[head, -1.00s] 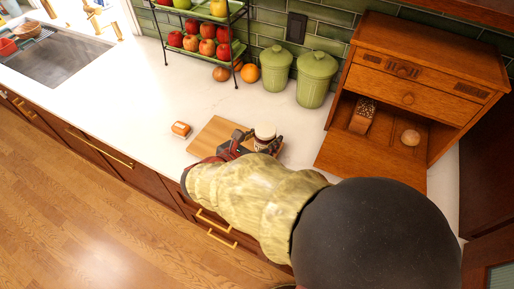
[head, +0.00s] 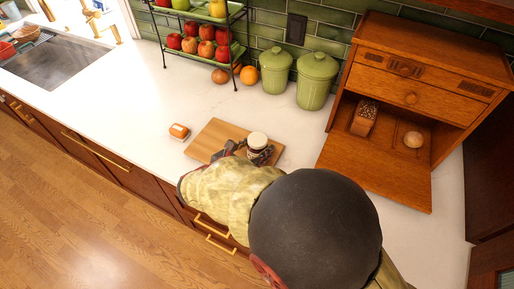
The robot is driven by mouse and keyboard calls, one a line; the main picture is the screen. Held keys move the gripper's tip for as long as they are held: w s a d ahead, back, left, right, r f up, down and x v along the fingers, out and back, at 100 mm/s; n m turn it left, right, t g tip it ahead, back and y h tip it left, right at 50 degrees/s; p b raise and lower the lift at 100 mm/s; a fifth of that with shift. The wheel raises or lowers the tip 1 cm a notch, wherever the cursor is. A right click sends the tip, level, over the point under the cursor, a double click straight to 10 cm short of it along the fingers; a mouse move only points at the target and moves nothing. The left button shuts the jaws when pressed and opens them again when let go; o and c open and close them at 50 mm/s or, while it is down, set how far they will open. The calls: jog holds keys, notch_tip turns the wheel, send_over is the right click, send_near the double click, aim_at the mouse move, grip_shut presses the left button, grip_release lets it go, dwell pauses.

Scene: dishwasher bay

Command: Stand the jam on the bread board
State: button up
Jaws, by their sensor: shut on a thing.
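The jam (head: 257,142) is a small dark jar with a white lid, upright at the right part of the wooden bread board (head: 213,136). My gripper (head: 250,152) is shut on the jam from the front side. My arm hides part of the gripper and the board's front edge. Whether the jar's base touches the board cannot be made out.
A small orange-and-white item (head: 179,131) lies left of the board. Green canisters (head: 317,80) and a fruit rack (head: 205,40) stand behind. A wooden bread box (head: 420,90) with its door down stands at right.

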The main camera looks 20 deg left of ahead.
jog(key=shift+f, duration=0.1)
jog(key=o, duration=1.6)
jog(key=shift+o, duration=0.2)
jog(key=shift+s+r, duration=0.15)
jog(key=shift+r, duration=0.05)
jog(key=p+v, duration=0.2)
jog(key=v, duration=0.9)
jog(key=shift+s+p, duration=0.35)
jog(key=shift+p, duration=0.05)
